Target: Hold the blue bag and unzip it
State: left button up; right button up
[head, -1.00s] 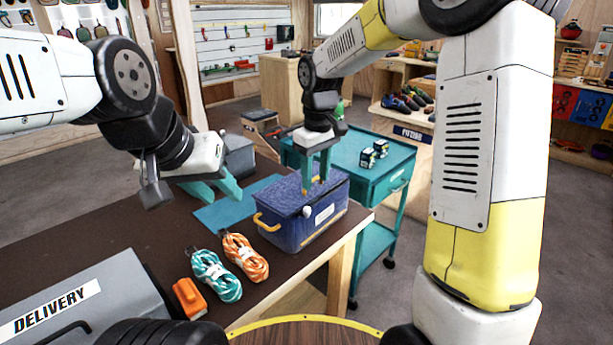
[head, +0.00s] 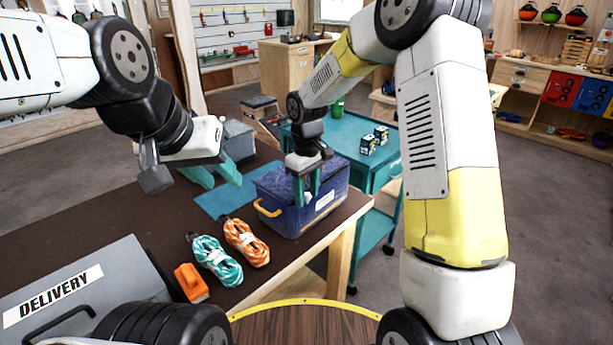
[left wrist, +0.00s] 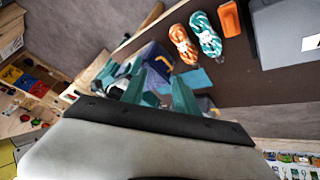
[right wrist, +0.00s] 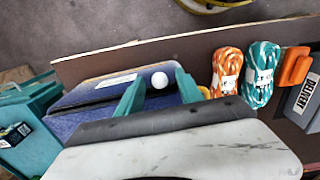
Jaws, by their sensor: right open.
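The blue bag (head: 325,212) stands upright on the near right corner of the dark table, its lid looking shut. It has a yellow handle (head: 268,208) on its left end and a pale label on its front. My right gripper (head: 306,193) points down at the bag's upper front edge. In the right wrist view its open fingers (right wrist: 158,92) lie on either side of a round white knob (right wrist: 160,80) on the bag; I cannot tell whether they touch it. My left gripper (head: 214,174) is open and empty, left of the bag above the table.
Teal (head: 217,262) and orange (head: 246,242) rope coils and an orange block (head: 190,283) lie left of the bag. A grey delivery box (head: 90,300) stands front left. A blue mat (head: 225,200) lies behind. A teal cart (head: 352,155) stands beyond the table.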

grip_shut()
pick_arm(q)
jog(key=shift+w, duration=0.2)
jog(key=c, duration=0.6)
jog(key=w, duration=0.3)
jog(key=w+r+g, duration=0.1)
jog(key=w, duration=0.2)
jog(key=w+g, duration=0.1)
jog(key=w, duration=0.2)
jog(key=shift+w+r+m+y, duration=0.2)
jog(key=shift+w+m+y, duration=0.1)
jog(key=shift+m, duration=0.1)
grip_shut()
jog(key=w+d+f+g, duration=0.1)
jog(key=w+f, duration=0.3)
jog(key=w, duration=0.3)
jog(key=w+d+f+m+g+y, duration=0.1)
jog(key=w+f, duration=0.4)
jog(key=w, duration=0.2)
jog(key=w+d+f+g, duration=0.1)
jog(key=w+f+g, duration=0.1)
jog(key=w+f, duration=0.3)
jog(key=shift+w+d+m+y, duration=0.2)
jog(key=shift+w+m+y, duration=0.1)
jog(key=shift+w, duration=1)
jog(key=shift+w+f, duration=0.2)
jog(key=shift+f, duration=2.75)
